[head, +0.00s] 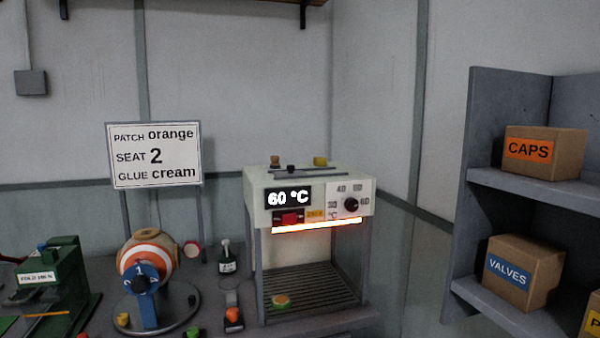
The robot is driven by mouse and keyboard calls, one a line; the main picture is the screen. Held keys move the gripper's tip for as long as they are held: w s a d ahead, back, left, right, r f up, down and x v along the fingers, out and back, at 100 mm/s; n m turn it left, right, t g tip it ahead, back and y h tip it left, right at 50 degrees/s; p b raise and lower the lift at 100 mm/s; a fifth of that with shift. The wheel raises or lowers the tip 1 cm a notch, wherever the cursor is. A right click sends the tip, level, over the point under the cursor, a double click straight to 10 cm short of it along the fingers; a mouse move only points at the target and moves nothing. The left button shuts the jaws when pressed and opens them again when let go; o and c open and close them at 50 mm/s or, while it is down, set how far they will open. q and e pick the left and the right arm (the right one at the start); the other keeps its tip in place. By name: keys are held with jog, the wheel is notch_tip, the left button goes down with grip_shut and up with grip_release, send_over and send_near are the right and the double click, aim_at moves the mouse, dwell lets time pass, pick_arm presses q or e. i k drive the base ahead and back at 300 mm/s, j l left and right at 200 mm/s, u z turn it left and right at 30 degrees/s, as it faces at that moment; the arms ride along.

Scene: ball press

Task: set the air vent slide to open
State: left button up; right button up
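A white heater box (309,185) stands on legs at the middle of the head view. Its display reads 60 °C. On its flat top is a dark slot with a small black knob (291,168) toward its left part; this looks like the air vent slide. I cannot read any open or shut marks beside it. A dial (351,205) with temperature numbers and a red switch (290,218) are on the front. A bright glowing bar (317,226) runs along the lower edge. Neither of my grippers is in view.
Left are a striped ball (148,254) and a sign (155,156); right is a shelf (520,180) with boxes.

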aim_at(291, 168)
jog(key=i, duration=0.9)
jog(key=i+l, duration=0.1)
jog(key=i, duration=0.3)
jog(key=i+l, duration=0.1)
jog(key=i, duration=0.35)
jog(key=i+l, duration=0.15)
jog(key=i, duration=0.25)
